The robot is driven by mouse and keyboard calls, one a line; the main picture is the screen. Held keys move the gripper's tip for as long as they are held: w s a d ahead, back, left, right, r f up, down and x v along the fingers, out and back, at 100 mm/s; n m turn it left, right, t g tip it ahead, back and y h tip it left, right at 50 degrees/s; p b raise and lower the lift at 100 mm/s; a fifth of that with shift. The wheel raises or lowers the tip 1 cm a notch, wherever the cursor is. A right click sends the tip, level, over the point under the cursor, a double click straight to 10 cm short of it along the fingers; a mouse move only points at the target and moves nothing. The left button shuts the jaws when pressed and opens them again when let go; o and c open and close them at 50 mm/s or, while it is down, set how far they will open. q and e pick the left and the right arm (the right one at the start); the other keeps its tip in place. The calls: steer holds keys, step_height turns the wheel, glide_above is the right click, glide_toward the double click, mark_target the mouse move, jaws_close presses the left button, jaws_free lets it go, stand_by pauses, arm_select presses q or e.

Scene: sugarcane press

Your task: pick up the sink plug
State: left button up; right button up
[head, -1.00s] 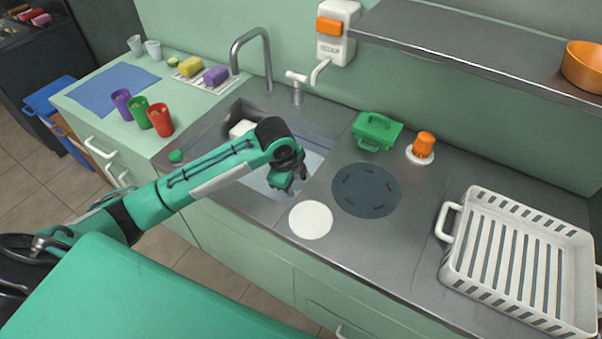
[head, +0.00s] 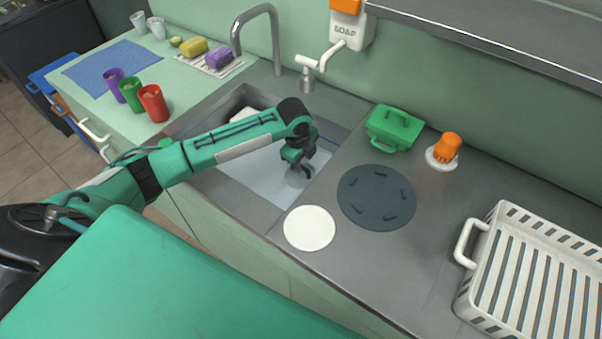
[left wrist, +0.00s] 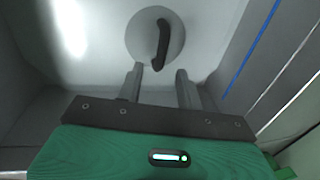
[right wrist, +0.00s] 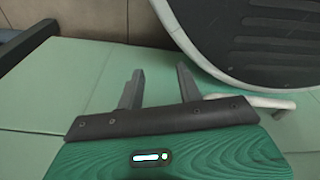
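The sink plug (left wrist: 168,22) is a grey disc with a dark curved handle on top, lying on the sink floor in the left wrist view. In the head view the plug (head: 298,180) is a small grey round shape, partly hidden under my left gripper. My left gripper (head: 300,166) is down inside the sink (head: 244,182), above the plug. Its fingers (left wrist: 158,74) are apart and empty, with the handle just ahead of the gap between them. My right gripper (right wrist: 158,75) is open and empty, seen only in the right wrist view.
Right of the sink are a white disc (head: 309,228), a dark round mat (head: 376,197), a green box (head: 394,128), an orange-handled brush (head: 447,148) and a white rack (head: 505,225). Cups stand on the left counter.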

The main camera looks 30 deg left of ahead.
mark_target(304, 168)
arm_select(q)
steer(key=shift+w+f, duration=0.25)
steer(key=shift+f, duration=1.1)
steer(key=shift+w+f, duration=0.2)
steer(key=shift+f, duration=1.15)
steer(key=shift+c, duration=0.5)
jaws_close()
